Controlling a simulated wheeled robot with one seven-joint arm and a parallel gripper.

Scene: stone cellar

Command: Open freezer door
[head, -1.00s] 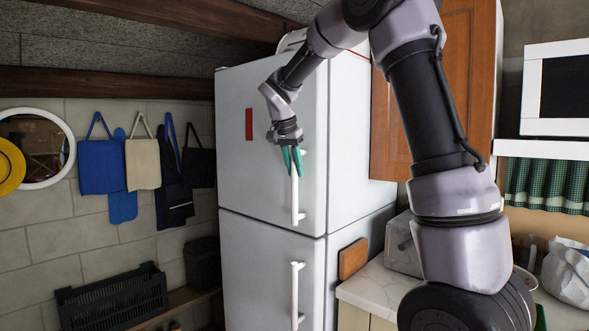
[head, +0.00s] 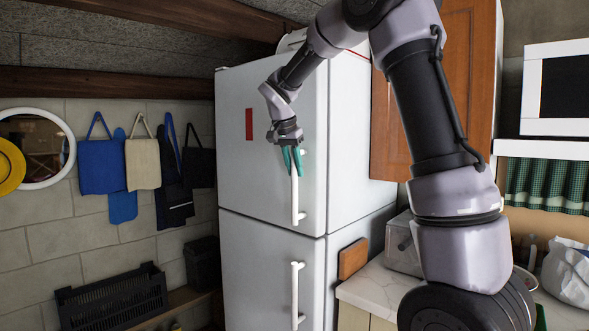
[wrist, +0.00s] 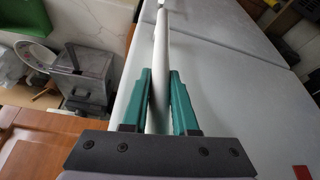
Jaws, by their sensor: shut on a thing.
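A tall white fridge-freezer stands ahead, with an upper door (head: 262,190) and a lower door (head: 262,270), both closed. Which one is the freezer door I cannot tell. The upper door has a white vertical handle (head: 295,203) near its right edge; the lower door has a similar handle (head: 296,290). My gripper (head: 293,162) is at the top part of the upper handle. In the wrist view its green fingers (wrist: 159,95) are shut on the white upper handle (wrist: 161,50), one on each side. The fingers hide a piece of the handle.
A wooden wall cabinet (head: 435,110) hangs right of the fridge. A counter (head: 378,288) with a metal appliance (head: 400,245) stands below it. A wooden board (head: 352,259) is against the fridge side. Bags hang on the left wall, above a black crate (head: 112,300).

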